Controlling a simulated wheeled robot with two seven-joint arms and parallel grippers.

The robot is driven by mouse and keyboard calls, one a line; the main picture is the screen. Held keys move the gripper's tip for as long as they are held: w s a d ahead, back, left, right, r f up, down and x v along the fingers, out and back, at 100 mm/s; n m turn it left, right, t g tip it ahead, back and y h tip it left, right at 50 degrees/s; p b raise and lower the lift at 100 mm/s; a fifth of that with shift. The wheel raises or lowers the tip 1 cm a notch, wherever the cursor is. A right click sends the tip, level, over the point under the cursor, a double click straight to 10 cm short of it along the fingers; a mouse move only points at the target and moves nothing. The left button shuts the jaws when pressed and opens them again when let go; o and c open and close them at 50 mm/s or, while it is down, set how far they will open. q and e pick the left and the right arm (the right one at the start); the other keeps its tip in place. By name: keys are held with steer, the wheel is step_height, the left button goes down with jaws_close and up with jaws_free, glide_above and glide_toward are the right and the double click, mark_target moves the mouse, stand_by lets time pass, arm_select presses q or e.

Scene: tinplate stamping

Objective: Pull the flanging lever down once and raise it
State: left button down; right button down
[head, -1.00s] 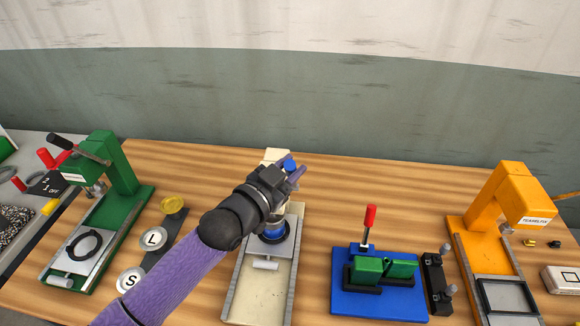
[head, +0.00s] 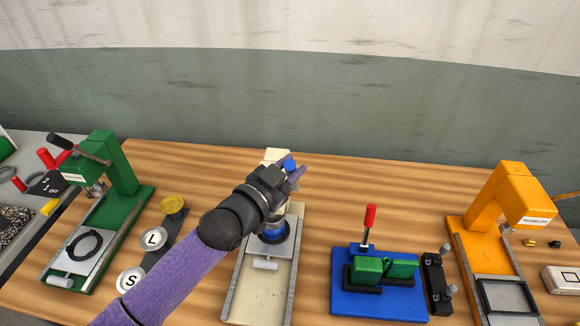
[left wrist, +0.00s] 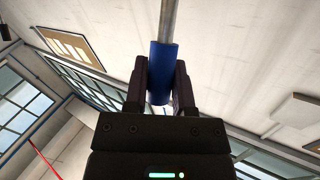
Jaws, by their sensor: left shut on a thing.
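The flanging press is the cream machine (head: 263,300) in the middle of the table, with a long tray-like base. Its upper body is mostly hidden behind my left arm; a cream top (head: 276,156) shows above it. A blue round part with a dark ring (head: 274,233) sits under its head. My left gripper (head: 296,174) is at the blue lever grip (head: 289,164). In the left wrist view the fingers are shut on both sides of the blue grip (left wrist: 162,70), which sits on a grey metal rod (left wrist: 167,20). My right gripper is not in view.
A green press (head: 120,165) stands at the left, beside round dies marked L (head: 153,239) and S (head: 130,281). A blue fixture (head: 375,299) with a red-handled lever (head: 370,217) is to the right. An orange press (head: 500,195) stands farther right.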

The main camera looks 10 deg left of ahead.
arm_select(q)
steer(key=shift+f, duration=0.15)
steer(key=shift+s+f+t+b, duration=0.3)
steer(key=shift+s+f+b, duration=0.1)
steer(key=shift+b, duration=0.25)
steer(key=s+f+m+t+h+b, duration=0.3)
steer(key=s+f+m+h+b, duration=0.1)
steer(key=b, duration=0.7)
steer(key=shift+s+f+m+h, duration=0.45)
steer(key=shift+s+f, duration=0.2)
steer(key=shift+f, duration=0.35)
steer(key=shift+c, duration=2.2)
jaws_free()
steer(key=shift+r, duration=0.1)
